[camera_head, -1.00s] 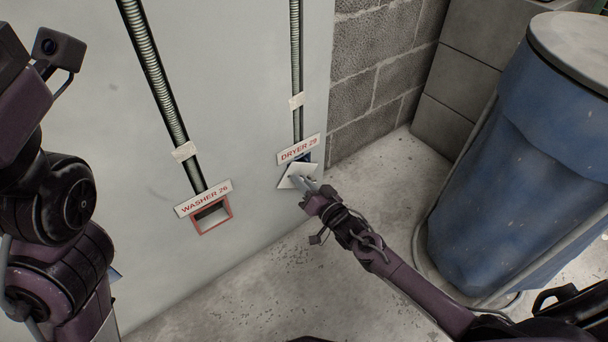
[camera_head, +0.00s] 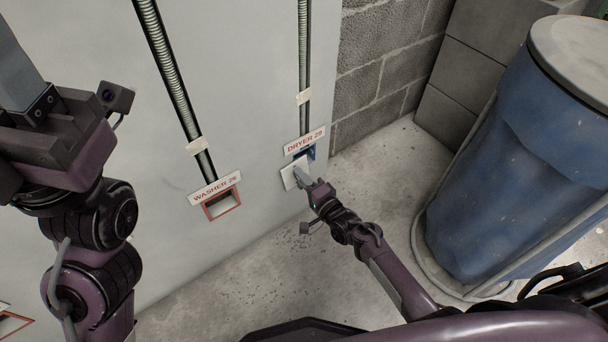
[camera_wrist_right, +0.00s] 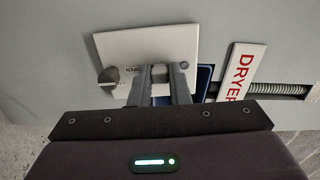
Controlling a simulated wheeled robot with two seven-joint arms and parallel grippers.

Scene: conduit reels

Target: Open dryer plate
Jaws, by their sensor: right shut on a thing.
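The dryer plate (camera_head: 289,176) is a white flat plate below the "DRYER 29" sign (camera_head: 304,140) on the grey wall. Part of a blue box (camera_head: 310,153) shows beside it, so the plate does not fully cover it.
The "WASHER 26" sign (camera_head: 215,187) hangs over a red-framed opening (camera_head: 222,204) to the left. Ribbed conduits (camera_head: 168,75) run up the wall. A blue barrel (camera_head: 500,150) stands at the right.

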